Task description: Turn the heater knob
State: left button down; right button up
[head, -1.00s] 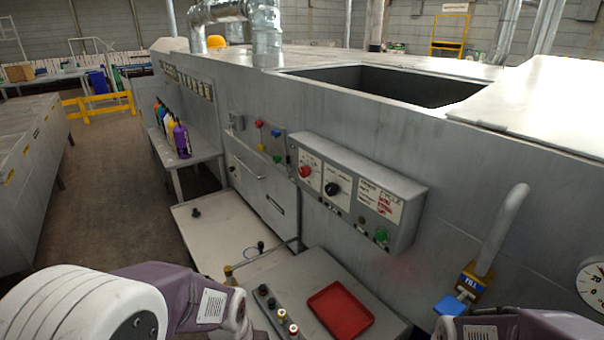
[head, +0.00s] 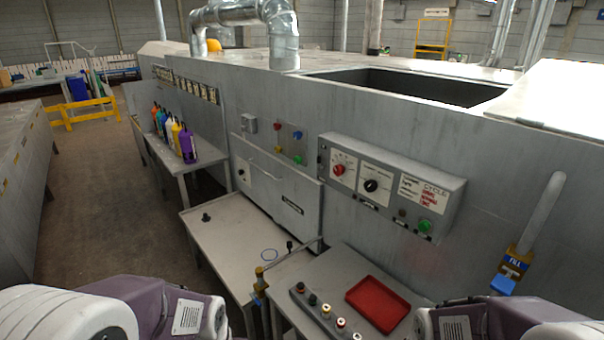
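A grey control box (head: 388,183) is fixed to the side of the large grey machine. It carries a red knob (head: 338,170) on a white dial plate at its left and a black knob (head: 371,185) on a second plate beside it. A green button (head: 425,226) is at its lower right. The labels are too small to tell which knob is the heater's. My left arm comes in at the lower left and my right arm at the lower right. Both stay below and apart from the box. Neither gripper's fingers show.
Colourful bottles (head: 187,145) stand on a further table. A blue-handled fill lever (head: 503,285) is at the right. Floor is open at left.

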aim_at(338, 170)
jog(key=i+j, duration=0.25)
jog(key=j, duration=0.15)
jog(key=i+j, duration=0.2)
jog(key=j, duration=0.2)
jog(key=i+j+u, duration=0.1)
jog(key=i+j, duration=0.15)
jog(key=j, duration=0.2)
